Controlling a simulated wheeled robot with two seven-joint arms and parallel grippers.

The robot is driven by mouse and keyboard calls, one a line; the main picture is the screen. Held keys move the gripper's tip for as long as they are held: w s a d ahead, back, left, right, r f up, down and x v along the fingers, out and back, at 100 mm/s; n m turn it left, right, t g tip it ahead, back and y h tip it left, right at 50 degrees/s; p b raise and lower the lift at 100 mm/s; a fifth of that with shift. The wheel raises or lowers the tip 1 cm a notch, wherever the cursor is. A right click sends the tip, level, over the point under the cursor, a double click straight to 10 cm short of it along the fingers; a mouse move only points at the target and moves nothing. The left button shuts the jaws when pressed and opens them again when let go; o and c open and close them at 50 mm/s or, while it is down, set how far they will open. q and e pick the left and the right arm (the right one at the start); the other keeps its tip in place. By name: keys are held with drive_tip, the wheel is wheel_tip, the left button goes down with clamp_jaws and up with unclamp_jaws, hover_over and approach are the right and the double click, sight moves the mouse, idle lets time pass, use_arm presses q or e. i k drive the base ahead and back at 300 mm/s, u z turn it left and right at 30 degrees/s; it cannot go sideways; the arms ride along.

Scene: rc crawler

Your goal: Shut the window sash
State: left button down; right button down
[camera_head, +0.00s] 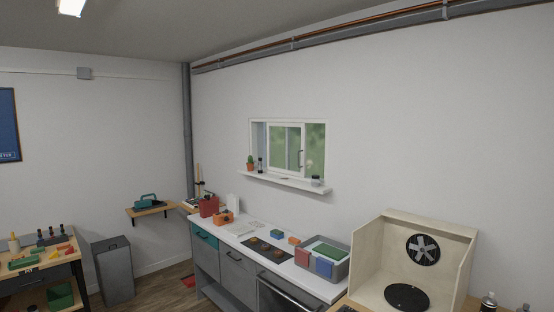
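The window is set in the white wall, a little right of the middle in the head view. Its white frame (288,121) surrounds blurred greenery. The sliding sash (303,142) is a pale framed pane with a dark upright handle (300,158) on its right stile. A strip of greenery (316,147) shows between the sash and the frame's right side, so the sash stands apart from that side. Whether a fixed pane covers this strip I cannot tell. Neither of my grippers is in view.
The window sill (284,182) holds a potted cactus (250,163), a dark bottle and a small jar (316,181). Below runs a counter (250,236) with tools and a grey bin (335,270). A wooden fan booth (455,250) stands right. Some floor is free at left.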

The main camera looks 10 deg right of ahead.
sight(302, 172)
drive_tip(key=u, duration=0.2)
drive_tip(key=i, duration=2.2)
drive_tip(key=z, duration=0.2)
